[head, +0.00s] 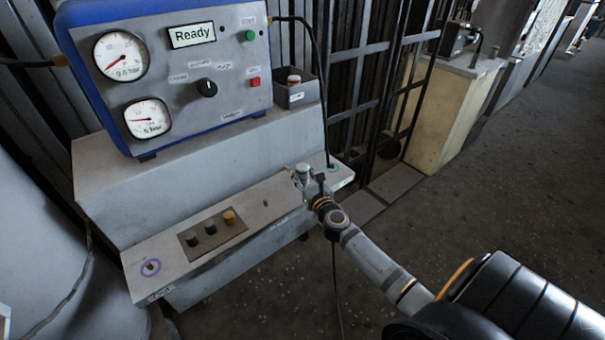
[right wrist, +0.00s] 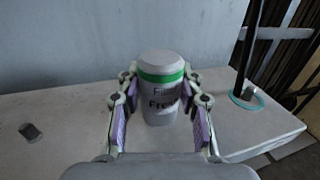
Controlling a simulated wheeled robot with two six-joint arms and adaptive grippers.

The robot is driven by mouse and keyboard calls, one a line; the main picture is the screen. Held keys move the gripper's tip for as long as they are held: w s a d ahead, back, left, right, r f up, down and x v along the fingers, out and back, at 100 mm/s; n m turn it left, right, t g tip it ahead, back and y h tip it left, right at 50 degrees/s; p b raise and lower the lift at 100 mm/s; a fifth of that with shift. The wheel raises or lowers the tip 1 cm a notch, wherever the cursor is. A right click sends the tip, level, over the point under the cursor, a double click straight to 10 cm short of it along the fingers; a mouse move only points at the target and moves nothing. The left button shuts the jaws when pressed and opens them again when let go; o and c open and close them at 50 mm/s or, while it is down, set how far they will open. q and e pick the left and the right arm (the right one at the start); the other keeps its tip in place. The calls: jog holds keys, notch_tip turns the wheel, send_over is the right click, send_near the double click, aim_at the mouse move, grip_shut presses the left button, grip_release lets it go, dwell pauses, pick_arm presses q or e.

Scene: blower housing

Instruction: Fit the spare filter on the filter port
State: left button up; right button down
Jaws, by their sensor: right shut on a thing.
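The spare filter (right wrist: 160,90) is a grey-white canister with a green band and partly hidden lettering. It stands about upright between the purple pads of my right gripper (right wrist: 160,125), which is shut on it. In the head view the filter (head: 302,169) and my right gripper (head: 306,182) are over the right part of the grey ledge. Whether the filter's base touches the ledge is hidden. No label shows which fitting is the filter port. A purple-ringed fitting (head: 151,267) is at the ledge's left end; a teal-ringed one (right wrist: 246,98) with a black hose is at its right end. My left gripper is out of view.
The blue-framed panel (head: 190,70) with two gauges reads "Ready". A grey bin (head: 296,96) beside it holds a small item (head: 293,79). A dark stub (right wrist: 30,132) stands left of the filter.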

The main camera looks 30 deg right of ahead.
jog(key=c, duration=0.8)
grip_release()
jog(key=s, duration=0.4)
jog(key=s+a, duration=0.1)
jog(key=s, duration=0.3)
jog(key=s+a, duration=0.1)
jog(key=s, duration=0.2)
jog(key=shift+s+a, duration=0.1)
jog(key=shift+s, duration=0.3)
